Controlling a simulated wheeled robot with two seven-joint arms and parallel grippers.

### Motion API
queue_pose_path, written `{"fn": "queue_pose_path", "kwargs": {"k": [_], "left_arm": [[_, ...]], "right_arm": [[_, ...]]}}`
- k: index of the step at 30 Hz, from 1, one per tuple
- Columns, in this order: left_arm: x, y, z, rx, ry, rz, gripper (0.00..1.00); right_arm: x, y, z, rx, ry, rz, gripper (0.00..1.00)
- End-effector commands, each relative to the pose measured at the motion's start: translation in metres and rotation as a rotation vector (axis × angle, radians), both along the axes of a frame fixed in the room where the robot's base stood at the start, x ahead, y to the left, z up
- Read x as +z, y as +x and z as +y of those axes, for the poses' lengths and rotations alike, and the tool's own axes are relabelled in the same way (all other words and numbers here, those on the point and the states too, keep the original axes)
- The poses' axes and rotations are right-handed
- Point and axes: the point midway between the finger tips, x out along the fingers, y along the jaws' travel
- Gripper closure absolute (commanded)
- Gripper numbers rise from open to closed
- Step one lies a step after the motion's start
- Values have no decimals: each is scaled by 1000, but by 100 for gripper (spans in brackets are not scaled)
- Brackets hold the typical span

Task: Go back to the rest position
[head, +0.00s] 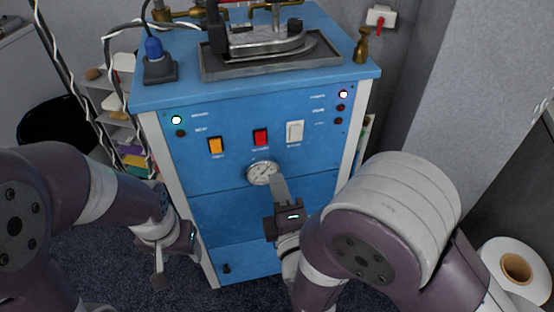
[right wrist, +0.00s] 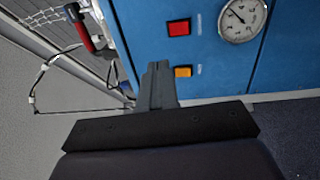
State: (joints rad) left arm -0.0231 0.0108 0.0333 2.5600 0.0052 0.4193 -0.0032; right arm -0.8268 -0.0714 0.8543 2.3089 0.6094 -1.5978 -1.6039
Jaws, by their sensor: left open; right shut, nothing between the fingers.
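My right gripper (head: 274,182) is in front of the blue cabinet's front panel (head: 225,180), just below and right of the round gauge (head: 262,173). Its fingers are together and empty; they also show in the right wrist view (right wrist: 158,68) near the orange switch (right wrist: 183,72). Whether the fingertips touch the panel cannot be told. My left gripper (head: 158,278) hangs low at the cabinet's left side, over the dark carpet, and holds nothing visible. Its fingers are seen edge-on, so the gap between them is hard to see.
A metal tray (head: 225,71) with a device stands on top. A shelf (head: 100,95) is at the left, a wall (head: 440,90) and a white roll (head: 518,268) at the right.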

Motion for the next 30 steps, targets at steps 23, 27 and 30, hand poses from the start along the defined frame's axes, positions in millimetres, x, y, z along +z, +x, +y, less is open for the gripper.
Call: {"fn": "queue_pose_path", "kwargs": {"k": [23, 27, 30], "left_arm": [[0, 0, 0, 0, 0, 0, 38], [0, 0, 0, 0, 0, 0, 38], [0, 0, 0, 0, 0, 0, 38]], "right_arm": [[-131, -100, -72, -893, 923, 1476, 100], [-104, -99, -132, -1160, 1045, 1443, 100], [-93, -81, -167, -1228, 1195, 1342, 100]]}}
